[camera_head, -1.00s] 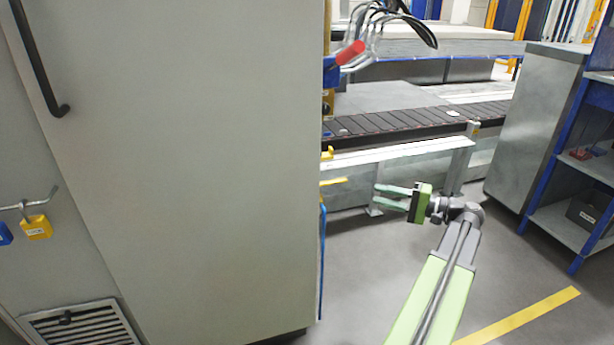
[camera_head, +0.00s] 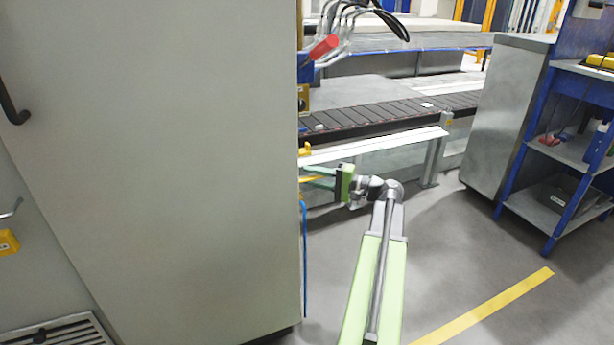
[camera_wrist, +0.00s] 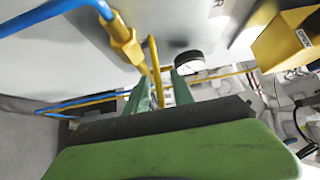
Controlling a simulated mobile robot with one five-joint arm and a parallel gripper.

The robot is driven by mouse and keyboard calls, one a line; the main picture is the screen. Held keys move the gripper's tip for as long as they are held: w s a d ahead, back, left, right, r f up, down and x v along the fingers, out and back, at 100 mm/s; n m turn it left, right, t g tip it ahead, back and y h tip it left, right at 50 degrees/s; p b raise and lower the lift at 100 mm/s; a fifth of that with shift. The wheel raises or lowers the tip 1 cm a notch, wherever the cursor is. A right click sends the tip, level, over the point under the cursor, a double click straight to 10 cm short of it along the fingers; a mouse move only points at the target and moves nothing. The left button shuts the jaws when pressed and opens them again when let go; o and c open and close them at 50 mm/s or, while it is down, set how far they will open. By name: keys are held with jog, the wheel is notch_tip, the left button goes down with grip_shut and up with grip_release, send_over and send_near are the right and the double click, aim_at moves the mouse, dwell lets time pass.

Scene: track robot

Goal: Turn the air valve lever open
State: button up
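The air valve (camera_wrist: 125,40) is a yellow, brass-like body with a blue hose, on the side of the grey cabinet (camera_head: 150,150). Its yellow lever (camera_wrist: 154,65) runs down between my two green fingers in the wrist view. My gripper (camera_wrist: 162,88) is open, one finger on each side of the lever; I cannot tell whether either touches it. In the head view my gripper (camera_head: 312,178) is at the cabinet's right edge, which hides the valve and the fingertips. A bit of yellow shows between the fingers there.
A round gauge (camera_wrist: 188,62) and a yellow box (camera_wrist: 285,40) are near the valve. A blue hose (camera_head: 304,255) hangs down the cabinet side. A conveyor (camera_head: 390,117) stands behind, a blue shelf (camera_head: 560,150) at right. The floor right of my arm is clear.

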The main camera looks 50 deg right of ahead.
jog(key=shift+x, duration=0.75)
grip_shut()
dwell(0.9)
